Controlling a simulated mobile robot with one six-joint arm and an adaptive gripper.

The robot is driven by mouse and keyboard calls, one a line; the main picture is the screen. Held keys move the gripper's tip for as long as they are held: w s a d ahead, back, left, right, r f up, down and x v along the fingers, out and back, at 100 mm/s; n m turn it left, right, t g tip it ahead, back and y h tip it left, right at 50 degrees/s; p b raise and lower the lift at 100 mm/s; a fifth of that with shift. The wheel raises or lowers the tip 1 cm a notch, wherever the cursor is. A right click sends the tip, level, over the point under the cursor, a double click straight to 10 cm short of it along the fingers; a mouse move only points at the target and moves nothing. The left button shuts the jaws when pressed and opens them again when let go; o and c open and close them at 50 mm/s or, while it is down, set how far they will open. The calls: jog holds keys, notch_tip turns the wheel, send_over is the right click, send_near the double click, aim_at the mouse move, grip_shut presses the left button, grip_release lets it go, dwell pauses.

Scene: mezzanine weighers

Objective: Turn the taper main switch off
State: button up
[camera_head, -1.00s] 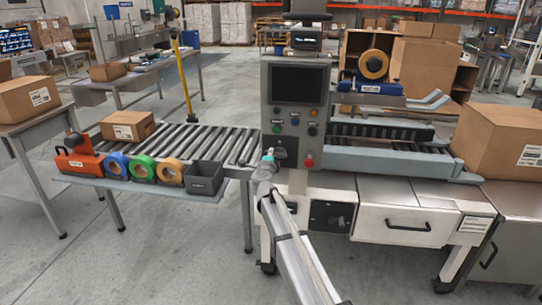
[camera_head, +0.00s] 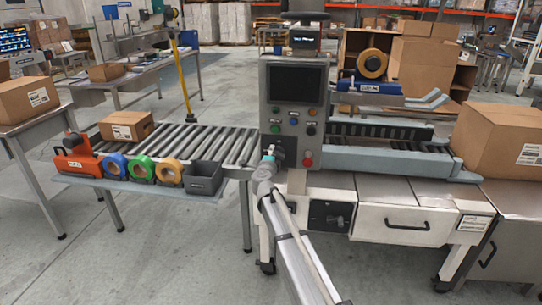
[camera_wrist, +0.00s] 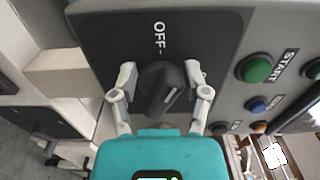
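The taper main switch (camera_wrist: 160,88) is a round black knob on a dark plate, seen in the wrist view. A white line on its grip is tilted and does not point straight at the OFF label (camera_wrist: 159,38) above it. My gripper (camera_wrist: 161,76) has one pale finger on each side of the knob, and appears open around it; firm contact cannot be made out. In the head view my gripper (camera_head: 270,154) is at the lower part of the grey control panel (camera_head: 267,105), and hides part of the switch area.
A red button (camera_head: 308,162) sits just right of my gripper. The green START button (camera_wrist: 257,69) and a blue button (camera_wrist: 258,104) are right of the knob. A roller conveyor (camera_head: 215,145) lies left of the panel, and a drawer cabinet (camera_head: 385,212) stands below right.

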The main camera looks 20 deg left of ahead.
jog(key=shift+s+a, duration=0.1)
jog(key=shift+s, duration=0.05)
jog(key=v, duration=1.2)
jog(key=shift+d, duration=0.2)
jog(key=d+m, duration=0.1)
jog(key=s+d+m, duration=0.1)
jog(key=m, duration=0.3)
jog(key=shift+s+d, duration=0.3)
jog(key=shift+d, duration=0.1)
dwell(0.4)
jog(key=x, duration=1.4)
jog(key=shift+s, duration=0.1)
